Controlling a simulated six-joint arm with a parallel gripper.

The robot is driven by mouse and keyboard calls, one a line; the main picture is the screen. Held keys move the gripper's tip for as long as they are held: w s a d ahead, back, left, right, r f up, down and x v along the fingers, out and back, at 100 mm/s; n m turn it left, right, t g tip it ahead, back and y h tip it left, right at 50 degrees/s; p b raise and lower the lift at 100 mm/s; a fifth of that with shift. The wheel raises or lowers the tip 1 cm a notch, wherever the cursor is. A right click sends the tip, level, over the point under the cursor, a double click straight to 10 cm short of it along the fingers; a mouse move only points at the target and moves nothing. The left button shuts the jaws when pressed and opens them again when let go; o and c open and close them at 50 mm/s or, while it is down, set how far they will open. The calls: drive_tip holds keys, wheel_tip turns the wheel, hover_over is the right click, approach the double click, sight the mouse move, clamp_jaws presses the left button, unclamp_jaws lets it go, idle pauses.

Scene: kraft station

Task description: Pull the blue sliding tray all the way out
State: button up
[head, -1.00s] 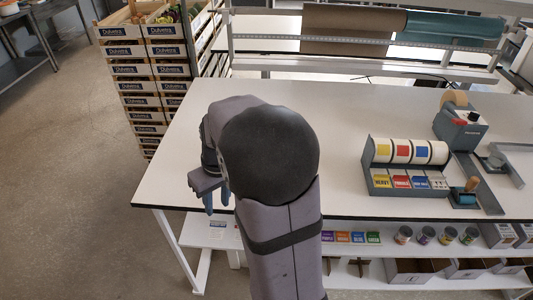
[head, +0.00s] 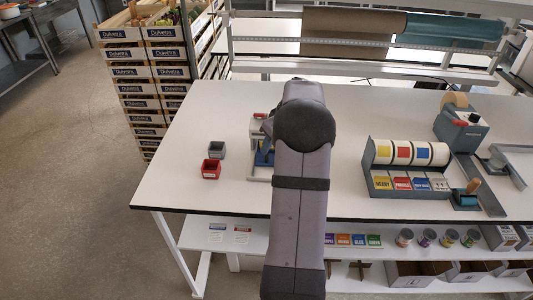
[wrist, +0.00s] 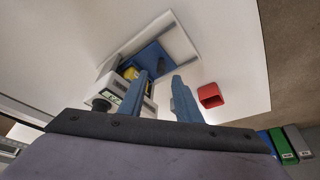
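The blue sliding tray (wrist: 153,55) shows in the wrist view as a flat blue plate within a pale frame, beyond my fingers. A yellow piece (wrist: 131,72) sits at its near left side, beside a white device (wrist: 108,88) with a small green-marked label. My gripper (wrist: 160,80) has its two blue fingers apart with nothing visible between them. It points toward the tray, and I cannot tell whether it touches anything. In the head view the white device (head: 254,139) is partly hidden behind my arm; a blue patch shows there, tray or finger, I cannot tell.
The red bin also shows in the wrist view (wrist: 210,95). A label-roll dispenser (head: 405,165) stands to the right. The table's left part (head: 185,130) is clear.

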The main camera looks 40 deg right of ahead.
drive_tip(key=shift+p+x, duration=1.3)
drive_tip(key=shift+x, duration=1.9)
clamp_jaws()
